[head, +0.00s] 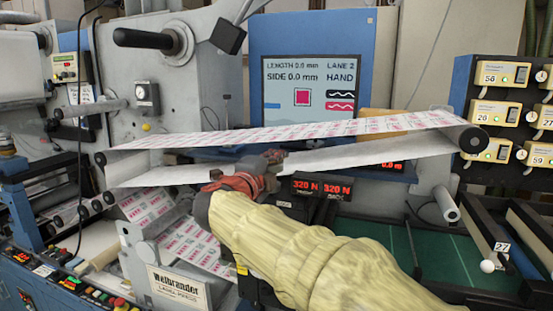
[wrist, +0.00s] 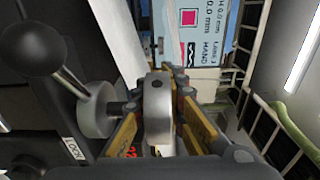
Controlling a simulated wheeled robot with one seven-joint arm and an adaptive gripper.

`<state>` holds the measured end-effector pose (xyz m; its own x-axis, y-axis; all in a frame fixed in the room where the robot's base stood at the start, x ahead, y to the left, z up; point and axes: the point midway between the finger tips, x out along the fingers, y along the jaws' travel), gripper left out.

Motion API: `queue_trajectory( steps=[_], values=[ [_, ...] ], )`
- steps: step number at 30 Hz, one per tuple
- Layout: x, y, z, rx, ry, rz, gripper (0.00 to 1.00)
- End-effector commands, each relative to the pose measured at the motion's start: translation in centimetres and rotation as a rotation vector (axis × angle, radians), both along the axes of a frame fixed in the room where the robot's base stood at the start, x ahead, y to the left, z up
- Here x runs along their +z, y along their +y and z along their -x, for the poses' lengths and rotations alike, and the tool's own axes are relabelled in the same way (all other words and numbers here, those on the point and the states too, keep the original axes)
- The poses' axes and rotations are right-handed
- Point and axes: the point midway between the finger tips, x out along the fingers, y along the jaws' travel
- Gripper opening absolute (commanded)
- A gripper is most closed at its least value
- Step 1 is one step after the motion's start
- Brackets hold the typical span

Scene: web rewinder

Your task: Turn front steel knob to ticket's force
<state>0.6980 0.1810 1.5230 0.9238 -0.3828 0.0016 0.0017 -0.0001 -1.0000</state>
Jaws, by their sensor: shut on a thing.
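In the wrist view a round steel knob (wrist: 157,108), with a small dark hole in its rim, sits between the yellow-padded fingers of my gripper (wrist: 160,125). My gripper is shut on it. In the head view my gripper (head: 272,158) is at the machine under the printed web, largely hidden by my sleeved arm, and the knob cannot be made out there. Two red readouts beside it show 320 N, the left one (head: 306,187) and the right one (head: 338,190). I cannot make out the ticket.
A black ball lever (wrist: 32,47) on a grey hub stands close left of the knob, near a LOCK label (wrist: 72,149). The printed web (head: 300,131) spans above my gripper. A screen (head: 318,88) stands behind. A green bench (head: 440,250) lies at right.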

Motion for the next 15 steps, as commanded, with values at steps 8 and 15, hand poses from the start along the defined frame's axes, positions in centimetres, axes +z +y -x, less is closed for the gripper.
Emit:
queue_trajectory(
  steps=[8, 15],
  values=[
    [-0.68, 0.07, -0.09, 0.001, 0.009, 0.002, 0.13],
    [-0.39, 0.04, -0.06, 0.001, 0.006, 0.001, 0.27]
  ],
)
